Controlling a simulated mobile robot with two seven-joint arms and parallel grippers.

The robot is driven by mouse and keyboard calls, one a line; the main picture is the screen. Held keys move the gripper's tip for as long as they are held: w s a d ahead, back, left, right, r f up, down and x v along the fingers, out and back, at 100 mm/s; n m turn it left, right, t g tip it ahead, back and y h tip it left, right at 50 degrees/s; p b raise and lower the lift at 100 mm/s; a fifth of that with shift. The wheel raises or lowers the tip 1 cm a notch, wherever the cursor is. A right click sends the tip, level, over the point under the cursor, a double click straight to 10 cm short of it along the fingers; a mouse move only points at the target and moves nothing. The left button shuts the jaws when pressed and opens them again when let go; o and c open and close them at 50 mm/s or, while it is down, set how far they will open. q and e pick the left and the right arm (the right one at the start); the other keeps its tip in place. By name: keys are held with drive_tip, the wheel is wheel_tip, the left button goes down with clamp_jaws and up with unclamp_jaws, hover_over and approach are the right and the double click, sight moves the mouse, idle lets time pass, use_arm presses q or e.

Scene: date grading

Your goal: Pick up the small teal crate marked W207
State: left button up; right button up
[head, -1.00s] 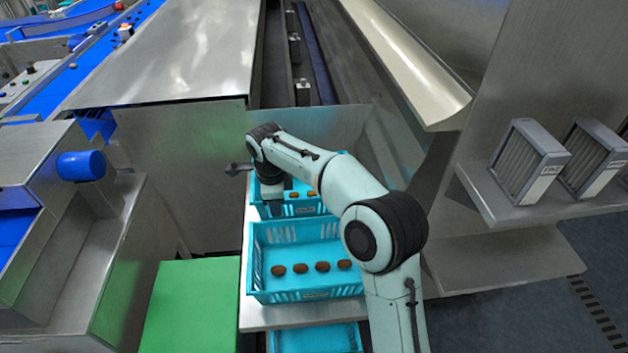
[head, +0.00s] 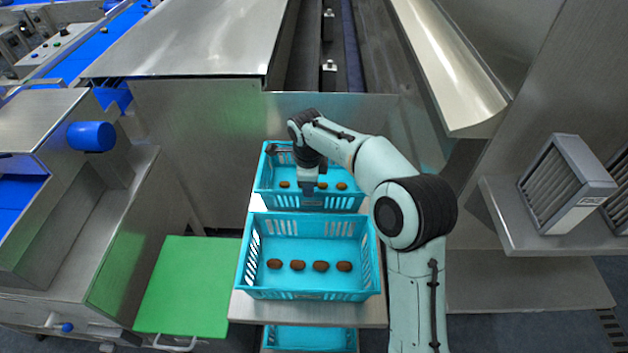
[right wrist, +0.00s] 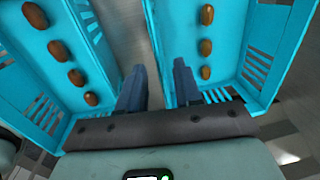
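A teal crate (head: 346,203) with several brown dates stands at the far end of a narrow shelf. A second teal crate (head: 307,294) with a row of dates stands just in front of it. No mark W207 is readable on either. My right gripper (head: 309,190) points down at the middle of the far crate's front side. In the right wrist view its fingers (right wrist: 158,88) are apart with nothing held; one shows over the gap between two crates, the other past the right-hand crate's wall (right wrist: 158,40). Finger depth is unclear. My left gripper is out of view.
A third teal crate (head: 310,340) shows low at the front, below the shelf edge (head: 250,308). A green panel (head: 185,287) lies left of the crates. A steel machine wall (head: 195,150) rises behind. Grey filter-like boxes (head: 566,185) stand on a shelf at right.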

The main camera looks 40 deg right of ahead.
drive_tip(key=f, duration=0.8)
drive_tip(key=shift+w+d+f, duration=0.35)
drive_tip(key=shift+d+f, duration=0.05)
clamp_jaws()
